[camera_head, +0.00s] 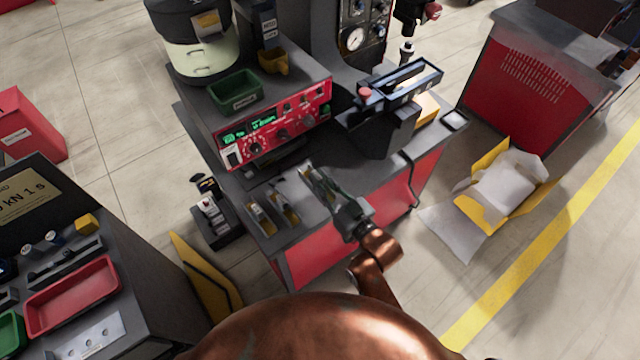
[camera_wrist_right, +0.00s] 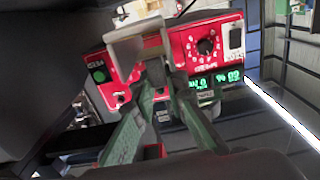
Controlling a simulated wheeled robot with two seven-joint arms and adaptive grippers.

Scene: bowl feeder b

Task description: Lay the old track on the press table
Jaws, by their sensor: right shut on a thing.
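My right gripper (camera_head: 325,188) is in the middle of the head view, above the front of a grey-topped bench (camera_head: 236,186). It is shut on a small grey channel-shaped piece, which I take for the old track. In the right wrist view the piece (camera_wrist_right: 135,42) shows at the tips of the two greenish fingers (camera_wrist_right: 160,85), in front of the red control panel (camera_wrist_right: 205,50). In the head view the fingers and arm partly hide it. Which surface is the press table is not clear. My left gripper is out of view.
Two narrow holders (camera_head: 260,219) stand on the bench's front left. A green bin (camera_head: 236,91) sits on the red-fronted controller (camera_head: 275,124). A black device (camera_head: 390,105) stands at right. The left bench carries a red tray (camera_head: 72,294) and a sign. An open yellow box (camera_head: 500,190) lies on the floor.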

